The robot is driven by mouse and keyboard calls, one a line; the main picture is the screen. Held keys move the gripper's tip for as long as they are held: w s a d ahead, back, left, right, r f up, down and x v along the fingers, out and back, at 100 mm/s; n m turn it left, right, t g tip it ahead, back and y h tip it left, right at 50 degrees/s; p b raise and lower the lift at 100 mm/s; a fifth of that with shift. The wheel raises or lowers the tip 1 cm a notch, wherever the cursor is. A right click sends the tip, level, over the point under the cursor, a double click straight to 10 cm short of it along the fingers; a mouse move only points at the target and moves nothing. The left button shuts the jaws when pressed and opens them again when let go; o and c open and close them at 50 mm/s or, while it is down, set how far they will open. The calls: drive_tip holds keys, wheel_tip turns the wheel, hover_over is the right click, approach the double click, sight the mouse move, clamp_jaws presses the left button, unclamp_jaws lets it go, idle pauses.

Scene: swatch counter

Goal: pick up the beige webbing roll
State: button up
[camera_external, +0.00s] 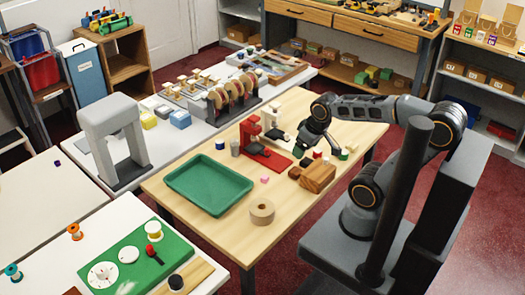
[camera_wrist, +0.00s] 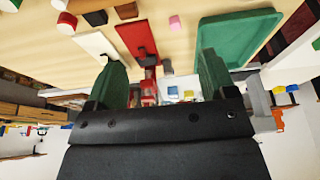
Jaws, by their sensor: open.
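The beige webbing roll (camera_external: 262,212) is a short ring with a hole through its middle. It lies flat near the front edge of the wooden table, right of the green tray. I cannot make it out in the wrist view. My gripper (camera_external: 301,151) is farther back, above the table beside the red device, well apart from the roll. In the wrist view my gripper (camera_wrist: 164,78) has its two green fingers spread wide with nothing between them.
A green tray (camera_external: 182,206) lies left of the roll. A red device (camera_external: 266,157) stands behind, and a wooden block (camera_external: 319,177) sits to the right. A small pink block (camera_external: 264,180) lies between. Bare tabletop (camera_external: 300,218) surrounds the roll.

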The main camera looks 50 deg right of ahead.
drive_tip(key=o, duration=0.4)
drive_tip(key=n+g+b, duration=0.1)
drive_tip(key=n+g, duration=0.3)
drive_tip(key=n, duration=1.5)
hover_over(262, 208)
drive_tip(key=s+a, duration=0.1)
wheel_tip(262, 208, down, 5)
wheel_tip(262, 208, down, 13)
drive_tip(key=shift+f+b, duration=0.1)
drive_tip(key=shift+b, duration=0.3)
